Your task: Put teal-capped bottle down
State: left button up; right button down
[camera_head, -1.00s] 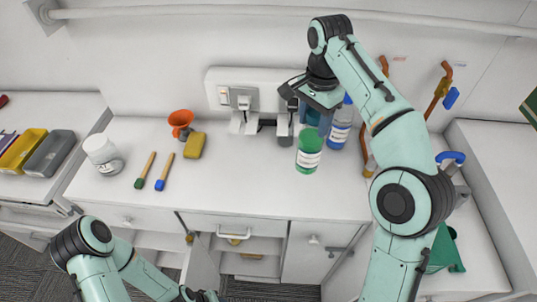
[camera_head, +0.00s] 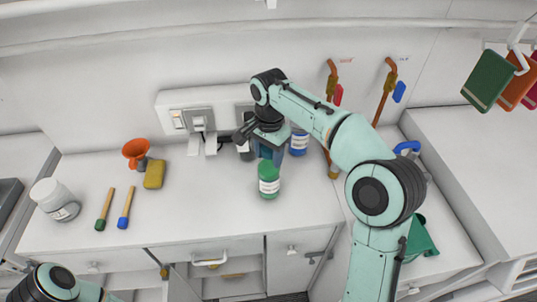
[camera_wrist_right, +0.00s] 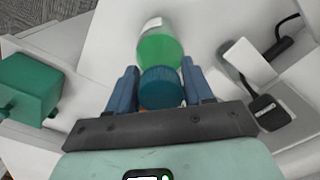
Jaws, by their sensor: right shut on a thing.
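My right gripper (camera_head: 268,154) is over the back part of the white counter. In the right wrist view its blue fingers (camera_wrist_right: 161,86) are shut on the teal-capped bottle (camera_wrist_right: 162,88). The ribbed teal cap sits between the fingers, with a bit of orange below it. The rest of this bottle is hidden by the gripper, so I cannot tell whether its base touches the counter. A green bottle with a white label (camera_head: 268,187) stands just in front of the gripper; it also shows beyond the teal cap in the wrist view (camera_wrist_right: 160,48). My left gripper is out of view.
A blue-labelled bottle (camera_head: 299,141) stands close behind right. A socket panel (camera_head: 183,119) with plugs is on the wall behind. An orange funnel (camera_head: 136,150), yellow sponge (camera_head: 154,174), two brushes (camera_head: 125,208) and white jar (camera_head: 54,199) are left. The counter's middle is clear.

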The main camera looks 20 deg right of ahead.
jog(key=shift+f, duration=0.4)
jog(key=shift+c, duration=2.2)
grip_release()
